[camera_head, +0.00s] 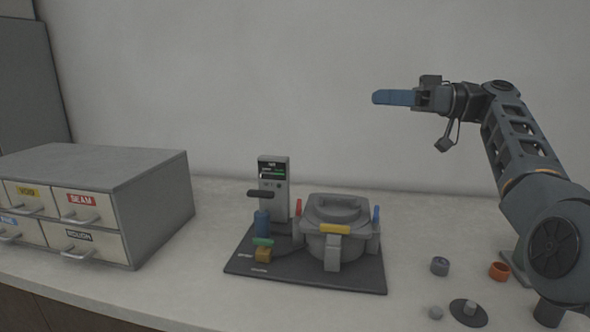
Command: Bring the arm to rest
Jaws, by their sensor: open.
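My gripper (393,97) is raised in the upper right, well above the worktop and in front of the bare wall. Its blue fingers point left and hold nothing that I can see; from this side one finger hides the other. My arm reaches up from the lower right and bends at an elbow near the top. The mounting press (330,245) stands below and to the left of my gripper, with nothing touching it from my side. It is grey, with a lid on top and yellow, red and blue parts around it.
A grey drawer cabinet (150,195) with labelled drawers stands at the left. A control post (273,180) with a lit display rises from the dark base plate (340,282).

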